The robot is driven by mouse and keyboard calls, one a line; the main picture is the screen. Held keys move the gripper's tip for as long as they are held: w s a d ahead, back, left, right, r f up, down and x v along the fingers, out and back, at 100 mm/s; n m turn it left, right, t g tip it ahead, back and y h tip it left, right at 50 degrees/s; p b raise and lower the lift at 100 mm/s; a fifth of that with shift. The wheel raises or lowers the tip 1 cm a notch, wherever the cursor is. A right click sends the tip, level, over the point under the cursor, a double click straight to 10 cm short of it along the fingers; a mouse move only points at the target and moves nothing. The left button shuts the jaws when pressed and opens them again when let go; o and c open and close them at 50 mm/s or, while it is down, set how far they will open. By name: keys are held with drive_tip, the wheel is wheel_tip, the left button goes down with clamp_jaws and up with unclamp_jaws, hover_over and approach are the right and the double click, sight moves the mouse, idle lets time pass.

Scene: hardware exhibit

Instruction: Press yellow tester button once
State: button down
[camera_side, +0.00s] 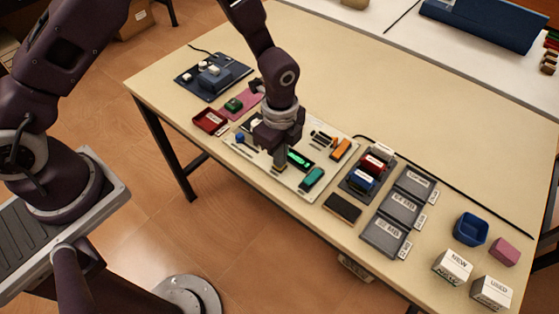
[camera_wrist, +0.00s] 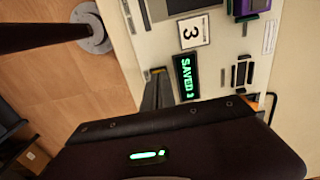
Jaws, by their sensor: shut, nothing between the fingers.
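My gripper (camera_side: 279,168) is shut and empty, pointing down at the near edge of the pale tester board (camera_side: 309,190). A small yellowish patch shows right at its fingertips in the side view; the yellow button is mostly hidden there, and I cannot tell if the tips touch it. A green-lit display (camera_side: 299,159) sits just right of the fingers. The button is not clearly seen there.
The board also bears a blue knob (camera_side: 240,137), an orange block (camera_side: 341,149) and a teal block (camera_side: 312,178). A red tray (camera_side: 210,121) lies left. A dark rack (camera_side: 350,185) with cartridges and labelled grey trays (camera_side: 400,208) stand right.

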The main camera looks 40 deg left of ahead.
drive_tip(key=s+a+r+n+t, duration=0.1)
drive_tip(key=s+a+r+n, duration=0.15)
drive_tip(key=r, duration=0.65)
drive_tip(key=s+a+r+n+t, duration=0.1)
drive_tip(key=s+a+r+n, duration=0.15)
drive_tip(key=r, duration=0.55)
drive_tip(key=s+a+r+n+t, duration=0.1)
drive_tip(key=s+a+r+n, duration=0.2)
drive_tip(key=r, duration=0.6)
drive_tip(key=s+a+r+n+t, duration=0.1)
drive_tip(key=s+a+r+n, duration=0.1)
drive_tip(key=s+n, duration=0.3)
drive_tip(key=s+a+r+n+t, duration=0.1)
drive_tip(key=s+a+r+n, duration=0.1)
drive_tip(key=s+n, duration=0.3)
drive_tip(key=s, duration=0.2)
drive_tip(key=shift+s+a+r+t, duration=0.2)
drive_tip(key=shift+s+r+t, duration=0.1)
drive_tip(key=shift+s, duration=0.1)
